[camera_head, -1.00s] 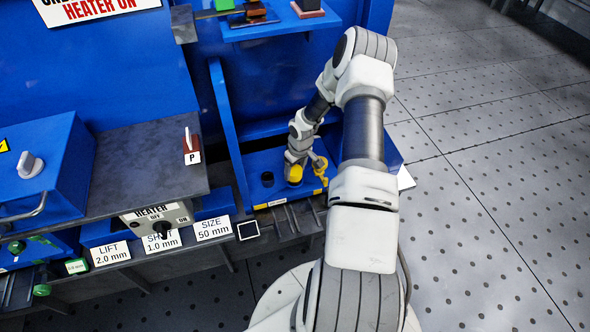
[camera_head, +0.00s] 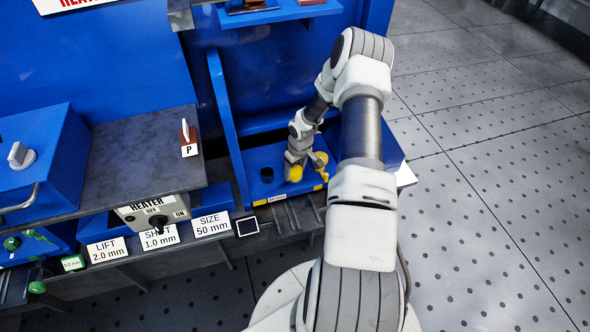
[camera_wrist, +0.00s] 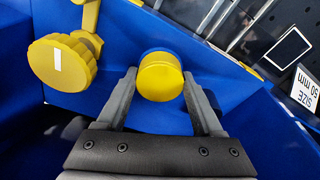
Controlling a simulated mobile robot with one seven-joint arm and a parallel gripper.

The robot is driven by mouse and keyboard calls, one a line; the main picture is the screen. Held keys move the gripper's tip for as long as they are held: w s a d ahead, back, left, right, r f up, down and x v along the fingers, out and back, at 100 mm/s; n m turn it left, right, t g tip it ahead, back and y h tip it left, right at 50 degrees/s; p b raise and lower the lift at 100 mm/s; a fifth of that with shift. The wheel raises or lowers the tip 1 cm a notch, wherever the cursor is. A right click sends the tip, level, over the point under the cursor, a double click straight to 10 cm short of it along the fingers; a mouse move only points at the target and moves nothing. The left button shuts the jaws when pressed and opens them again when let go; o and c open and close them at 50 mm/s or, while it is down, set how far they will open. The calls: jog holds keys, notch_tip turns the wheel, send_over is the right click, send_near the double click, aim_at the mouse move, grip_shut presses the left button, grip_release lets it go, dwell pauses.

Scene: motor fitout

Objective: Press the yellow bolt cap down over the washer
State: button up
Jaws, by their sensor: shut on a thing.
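The yellow bolt cap (camera_wrist: 160,78) is a short round cap between the two fingertips of my gripper (camera_wrist: 160,82) in the wrist view. My gripper is shut on its sides. A blue rounded edge shows just behind the cap. In the head view the cap (camera_head: 295,174) sits low at the blue shelf, under my gripper (camera_head: 296,165). The washer is not visible. I cannot tell how far down the cap sits.
A yellow round knob (camera_wrist: 62,62) on a yellow arm stands close beside the cap; it also shows in the head view (camera_head: 320,160). A black round piece (camera_head: 267,174) is left of the cap on the blue shelf (camera_head: 258,158). A blue upright panel (camera_head: 226,125) stands farther left.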

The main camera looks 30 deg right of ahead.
aim_at(297, 173)
jog(key=shift+f, duration=0.2)
jog(key=o, duration=1.3)
jog(key=shift+r, duration=0.1)
jog(key=shift+o, duration=0.2)
jog(key=r+p, duration=0.1)
jog(key=r, duration=0.1)
jog(key=r+p, duration=0.1)
jog(key=r, duration=0.2)
jog(key=s+r+p, duration=0.1)
jog(key=r, duration=0.1)
jog(key=shift+d+r, duration=0.1)
jog(key=shift+r, duration=0.05)
